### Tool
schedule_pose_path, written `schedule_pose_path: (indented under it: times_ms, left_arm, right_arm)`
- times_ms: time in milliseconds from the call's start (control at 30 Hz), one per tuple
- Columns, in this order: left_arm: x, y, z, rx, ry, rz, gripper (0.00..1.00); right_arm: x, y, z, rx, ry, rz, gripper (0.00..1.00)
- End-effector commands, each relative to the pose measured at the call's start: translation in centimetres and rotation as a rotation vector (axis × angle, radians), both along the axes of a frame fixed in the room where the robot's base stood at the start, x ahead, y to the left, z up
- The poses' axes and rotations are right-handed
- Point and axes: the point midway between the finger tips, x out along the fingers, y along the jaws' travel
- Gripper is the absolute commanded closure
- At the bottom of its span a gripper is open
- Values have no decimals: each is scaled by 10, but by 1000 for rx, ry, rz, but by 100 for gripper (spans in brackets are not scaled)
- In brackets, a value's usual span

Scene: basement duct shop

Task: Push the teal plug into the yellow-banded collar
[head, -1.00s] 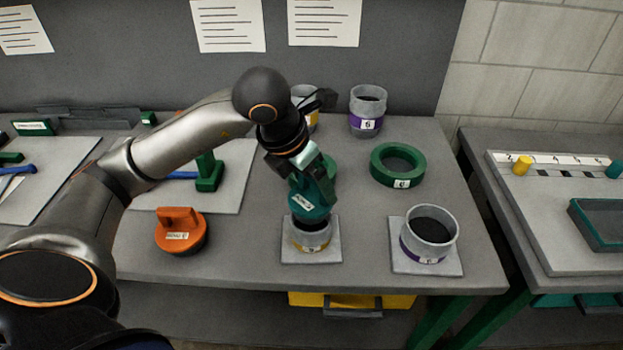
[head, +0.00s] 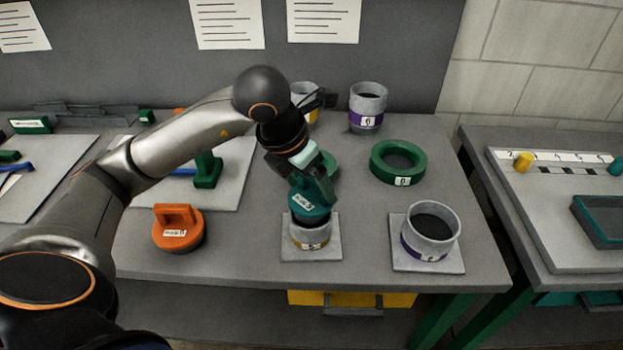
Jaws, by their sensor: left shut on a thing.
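The teal plug (head: 309,205) is a round piece with a white label, held tilted in my left gripper (head: 312,182), which is shut on it. The yellow-banded collar (head: 310,238) is a grey ring with a yellow band and label on a square grey plate at the front middle of the bench. The plug's dark lower part is over the collar's mouth. I cannot tell how far it sits inside, as the plug hides the opening. My right gripper is not in view.
A purple-banded collar (head: 430,235) stands on a plate to the right. A green ring (head: 398,163) lies behind it. An orange plug (head: 178,228) is at left. Another purple-banded collar (head: 367,107) and a partly hidden yellow-banded one (head: 303,93) stand at the back.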

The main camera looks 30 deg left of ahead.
Motion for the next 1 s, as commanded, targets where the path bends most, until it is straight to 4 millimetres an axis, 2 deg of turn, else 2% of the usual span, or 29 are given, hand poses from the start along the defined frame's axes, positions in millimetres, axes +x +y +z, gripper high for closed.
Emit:
schedule_pose_path:
  times_ms: [1000]
  left_arm:
    - [0, 0, -31, 0, -2, 0, 80]
  right_arm:
    - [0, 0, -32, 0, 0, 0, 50]
